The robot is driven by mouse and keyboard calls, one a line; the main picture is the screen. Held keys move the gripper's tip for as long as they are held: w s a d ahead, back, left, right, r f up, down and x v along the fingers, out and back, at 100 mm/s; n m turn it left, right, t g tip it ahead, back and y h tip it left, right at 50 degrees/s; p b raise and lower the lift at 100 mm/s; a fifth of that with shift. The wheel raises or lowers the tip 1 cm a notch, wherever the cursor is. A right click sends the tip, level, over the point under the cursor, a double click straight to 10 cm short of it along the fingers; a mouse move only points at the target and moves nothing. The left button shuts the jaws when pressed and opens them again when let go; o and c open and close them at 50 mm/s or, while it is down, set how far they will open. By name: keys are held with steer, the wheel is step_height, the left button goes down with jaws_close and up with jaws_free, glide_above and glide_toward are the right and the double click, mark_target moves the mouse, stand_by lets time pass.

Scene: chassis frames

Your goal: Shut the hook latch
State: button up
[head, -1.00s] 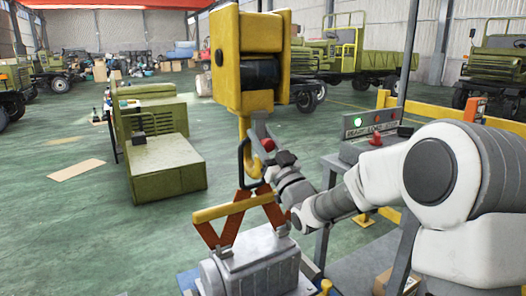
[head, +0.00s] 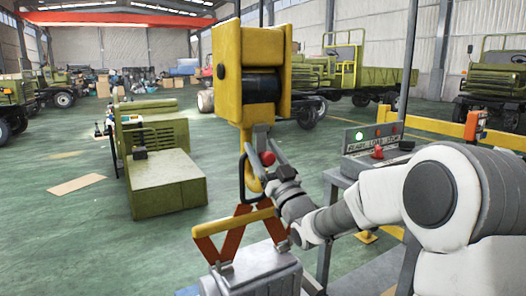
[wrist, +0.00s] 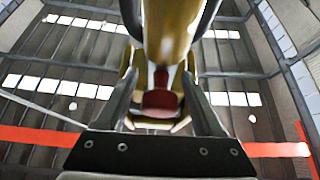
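A yellow hook (head: 246,150) hangs below the yellow hoist block (head: 227,72). A red ball-shaped knob (head: 267,158), apparently part of the hook latch, shows beside the hook's right side. In the wrist view a dark red part (wrist: 161,101) lies between my fingers, with the yellow hook body (wrist: 172,35) above it. My gripper (head: 268,150) is at the hook, its fingers (wrist: 162,95) apart on both sides of the red part. I cannot tell whether they touch it. The latch's angle in the hook mouth is hidden.
A black ring (head: 242,178) joins the hook area to orange lifting tongs (head: 238,232) over a grey machine block (head: 255,272). A control panel (head: 372,138) with a lit green lamp stands right. An olive engine cover (head: 165,182) stands on open green floor at left.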

steer(key=v, duration=1.7)
steer(key=shift+s+d+p, duration=0.15)
steer(key=shift+p, duration=0.2)
steer(key=shift+f, duration=0.1)
